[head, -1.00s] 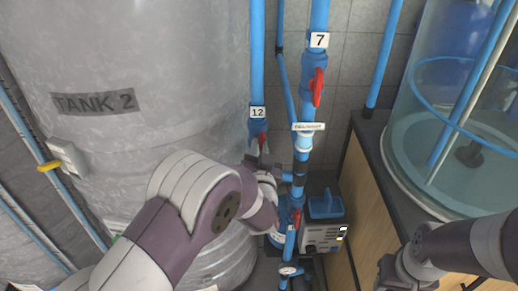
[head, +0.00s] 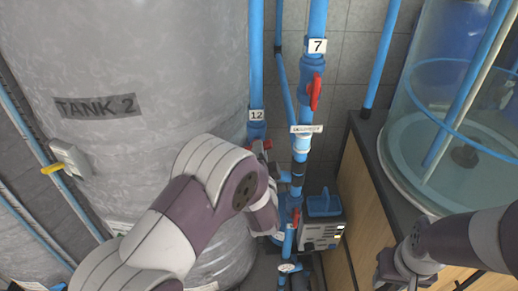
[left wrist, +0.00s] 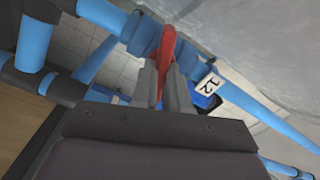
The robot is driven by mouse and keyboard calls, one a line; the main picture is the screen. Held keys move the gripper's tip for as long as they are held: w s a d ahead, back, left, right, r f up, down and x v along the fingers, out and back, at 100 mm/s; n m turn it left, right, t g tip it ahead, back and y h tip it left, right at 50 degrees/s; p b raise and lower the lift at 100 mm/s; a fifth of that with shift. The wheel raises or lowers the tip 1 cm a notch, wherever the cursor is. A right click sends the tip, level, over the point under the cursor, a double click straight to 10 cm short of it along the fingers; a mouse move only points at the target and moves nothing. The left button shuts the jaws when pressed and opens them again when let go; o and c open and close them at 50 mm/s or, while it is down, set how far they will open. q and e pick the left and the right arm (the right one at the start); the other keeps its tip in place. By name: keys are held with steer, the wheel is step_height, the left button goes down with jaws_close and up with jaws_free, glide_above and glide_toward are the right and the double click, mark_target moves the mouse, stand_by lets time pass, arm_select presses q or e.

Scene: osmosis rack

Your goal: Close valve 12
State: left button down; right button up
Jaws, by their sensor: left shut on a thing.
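Valve 12 sits on the blue pipe beside the grey tank, under its "12" label (head: 257,114). Its red handle (left wrist: 167,45) lies between the fingers of my left gripper (left wrist: 161,78) in the left wrist view, at a steep angle across the pipe. My left gripper is shut on this handle. In the head view my left forearm and wrist hide most of the valve, and only a bit of red handle (head: 267,145) shows. My right gripper (head: 383,280) is at the lower right, apart from the valve; its fingers are not clear.
Valve 7, with a red handle (head: 316,92), is on the neighbouring pipe to the right. A blue and grey pump unit (head: 323,222) stands below. A clear water tank (head: 425,150) is on the wooden cabinet (head: 357,205) at right. Tank 2 (head: 140,60) fills the left.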

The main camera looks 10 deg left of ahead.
arm_select(q)
steer(key=shift+f+m+p, duration=0.15)
steer(key=shift+m+p, duration=0.45)
steer(key=shift+m, duration=1.5)
steer(key=c, duration=1.1)
jaws_free()
steer(key=shift+c, duration=0.2)
steer(key=shift+s+d, duration=0.1)
steer(key=b+v, duration=0.3)
steer(key=v, duration=0.9)
steer(key=shift+s, duration=0.3)
